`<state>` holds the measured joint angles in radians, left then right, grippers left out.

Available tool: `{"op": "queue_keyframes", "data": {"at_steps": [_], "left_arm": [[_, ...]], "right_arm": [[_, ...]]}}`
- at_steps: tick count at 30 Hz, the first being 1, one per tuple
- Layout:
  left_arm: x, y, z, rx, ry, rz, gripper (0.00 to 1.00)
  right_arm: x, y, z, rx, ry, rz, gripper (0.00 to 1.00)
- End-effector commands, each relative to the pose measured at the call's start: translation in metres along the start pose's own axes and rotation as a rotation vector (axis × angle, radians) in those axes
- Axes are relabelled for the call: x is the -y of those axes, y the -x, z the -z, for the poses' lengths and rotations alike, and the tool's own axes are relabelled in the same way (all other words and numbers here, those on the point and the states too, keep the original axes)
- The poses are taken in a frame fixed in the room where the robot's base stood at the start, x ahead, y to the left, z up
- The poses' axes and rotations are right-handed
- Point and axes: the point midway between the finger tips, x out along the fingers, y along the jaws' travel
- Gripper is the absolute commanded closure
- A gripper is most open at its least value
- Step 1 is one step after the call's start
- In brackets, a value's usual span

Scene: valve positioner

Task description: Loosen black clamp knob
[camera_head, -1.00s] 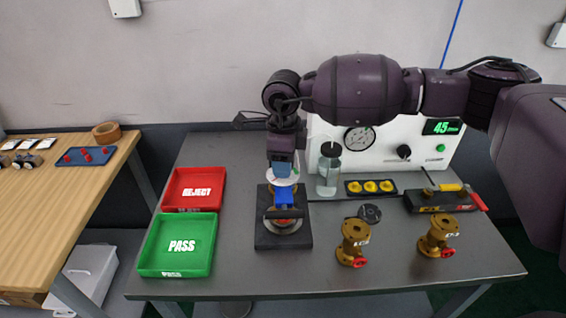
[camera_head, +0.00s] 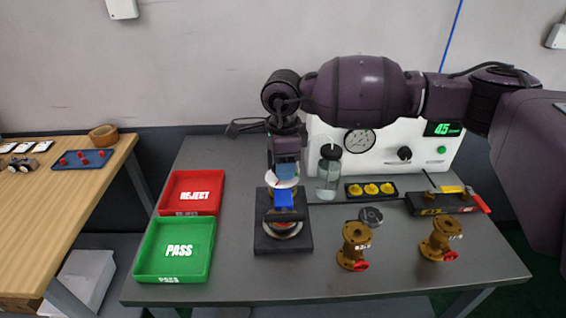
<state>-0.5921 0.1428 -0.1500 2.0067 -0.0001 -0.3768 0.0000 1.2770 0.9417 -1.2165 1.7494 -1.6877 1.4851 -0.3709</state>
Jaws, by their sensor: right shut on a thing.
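The clamp fixture has a square black base (camera_head: 265,244) and a dark crossbar (camera_head: 300,215), with a round metal-rimmed part (camera_head: 282,230) in it. My right gripper (camera_head: 284,197) reaches down from above onto the fixture's middle. It is shut, with a blue piece showing at its lower end just above the crossbar. The black clamp knob is hidden at the jaws, so its outline and turn cannot be made out. A pale disc with coloured marks (camera_head: 283,181) shows behind the gripper. My left gripper is not in view.
Red REJECT tray (camera_head: 176,208) and green PASS tray (camera_head: 146,276) lie left of the fixture. Two brass valves (camera_head: 354,243) (camera_head: 439,238) stand right. A clear bottle (camera_head: 328,178) and white gauge panel (camera_head: 385,165) are behind. The table's front middle is clear.

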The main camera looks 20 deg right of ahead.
Motion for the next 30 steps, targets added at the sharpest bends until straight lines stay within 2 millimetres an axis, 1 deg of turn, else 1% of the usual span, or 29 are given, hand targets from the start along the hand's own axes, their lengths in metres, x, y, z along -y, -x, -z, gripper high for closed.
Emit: {"op": "queue_keyframes", "data": {"at_steps": [3, 4, 6, 9, 16, 20, 23, 30], "left_arm": [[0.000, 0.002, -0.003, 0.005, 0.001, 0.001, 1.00], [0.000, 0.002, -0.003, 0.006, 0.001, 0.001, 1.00], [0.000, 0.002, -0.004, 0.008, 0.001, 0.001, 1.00], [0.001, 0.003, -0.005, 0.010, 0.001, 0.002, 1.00], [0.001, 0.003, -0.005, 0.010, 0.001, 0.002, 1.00], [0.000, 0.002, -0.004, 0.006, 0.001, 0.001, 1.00], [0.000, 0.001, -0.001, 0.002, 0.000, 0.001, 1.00], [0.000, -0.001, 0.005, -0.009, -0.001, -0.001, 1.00]], "right_arm": [[0.001, 0.002, 0.000, 0.001, -0.001, 0.005, 0.79], [0.001, 0.002, 0.000, 0.001, -0.001, 0.005, 0.53], [0.001, 0.002, 0.000, 0.001, -0.002, 0.005, 0.43], [0.001, 0.002, 0.000, 0.001, -0.001, 0.003, 0.29], [0.000, 0.001, 0.000, 0.000, -0.001, 0.002, 0.29], [0.001, 0.006, 0.000, 0.001, -0.001, 0.002, 0.29], [0.001, 0.018, -0.001, 0.002, -0.001, 0.005, 0.29], [0.001, 0.062, 0.000, 0.002, -0.002, 0.005, 0.29]]}}
